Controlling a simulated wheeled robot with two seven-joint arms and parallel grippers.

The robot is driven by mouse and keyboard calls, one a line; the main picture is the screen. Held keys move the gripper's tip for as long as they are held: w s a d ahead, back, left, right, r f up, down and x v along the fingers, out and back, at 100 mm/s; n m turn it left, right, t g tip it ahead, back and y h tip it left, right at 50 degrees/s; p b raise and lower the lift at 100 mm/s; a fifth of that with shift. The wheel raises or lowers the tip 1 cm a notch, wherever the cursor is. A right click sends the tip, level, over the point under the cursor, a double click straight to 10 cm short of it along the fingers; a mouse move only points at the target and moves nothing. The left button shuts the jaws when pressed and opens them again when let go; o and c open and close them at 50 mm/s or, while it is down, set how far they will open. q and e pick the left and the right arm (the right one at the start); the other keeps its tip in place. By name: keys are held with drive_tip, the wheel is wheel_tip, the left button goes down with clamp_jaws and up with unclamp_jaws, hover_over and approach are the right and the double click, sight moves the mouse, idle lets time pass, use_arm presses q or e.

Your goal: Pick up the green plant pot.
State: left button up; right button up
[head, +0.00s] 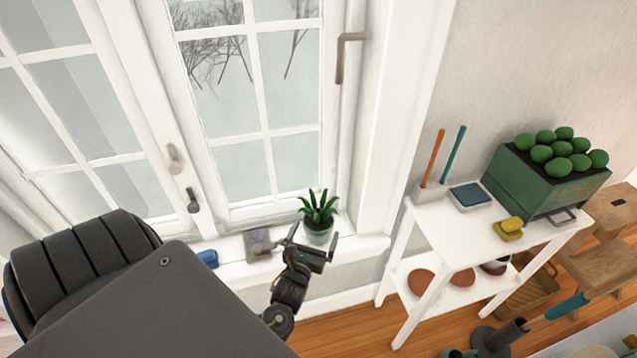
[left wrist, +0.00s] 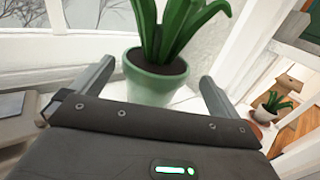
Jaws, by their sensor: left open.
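The green plant pot (head: 319,236) stands upright on the white window sill and holds a spiky green plant (head: 318,207). In the left wrist view the pot (left wrist: 152,80) is straight ahead, with the plant's leaves (left wrist: 172,25) rising above it. My left gripper (head: 315,238) is open in front of the pot. In the left wrist view its two fingers reach forward on either side of the pot's lower part, with a gap on each side. The pot's base is hidden behind the gripper body. My right gripper is not in view.
A grey box-like object (head: 258,244) and a small blue item (head: 208,258) lie on the sill left of the pot. The window frame is close behind. A white shelf (head: 462,232) to the right bears a green crate (head: 535,185) of round green things.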

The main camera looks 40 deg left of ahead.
sight(318, 222)
use_arm(q)
drive_tip(key=x, duration=0.4)
drive_tip(key=shift+w+a+f, duration=0.15)
drive_tip(key=shift+a+f, duration=0.05)
drive_tip(key=shift+a, duration=0.05)
drive_tip(key=shift+w+a, duration=0.1)
drive_tip(key=shift+w, duration=0.2)
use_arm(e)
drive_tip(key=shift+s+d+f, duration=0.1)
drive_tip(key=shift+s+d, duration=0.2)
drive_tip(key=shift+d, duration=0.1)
